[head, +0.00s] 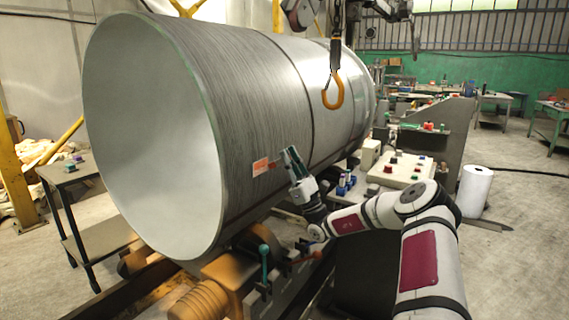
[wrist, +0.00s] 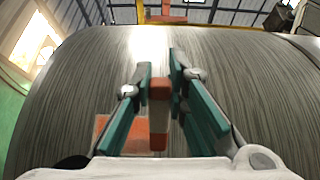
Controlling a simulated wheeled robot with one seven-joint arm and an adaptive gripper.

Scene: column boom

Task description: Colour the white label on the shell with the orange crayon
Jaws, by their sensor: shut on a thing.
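The shell (head: 240,95) is a large grey metal cylinder lying on its side; its curved wall (wrist: 80,75) fills much of the wrist view. The label (head: 261,166) on its near side looks mostly orange, not white. In the wrist view the label (wrist: 108,126) shows orange with a paler edge, partly hidden by a finger. My gripper (head: 289,157) is just right of the label, close to the shell. In the wrist view my gripper (wrist: 160,76) is shut on the orange crayon (wrist: 159,88), which has a pale band. I cannot tell whether its tip touches the shell.
An orange hook (head: 333,90) hangs in front of the shell. A control panel (head: 405,172) with coloured buttons stands right of my gripper. Orange rollers (head: 225,268) lie under the shell. A small table (head: 62,170) stands left, a white roll (head: 475,188) right.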

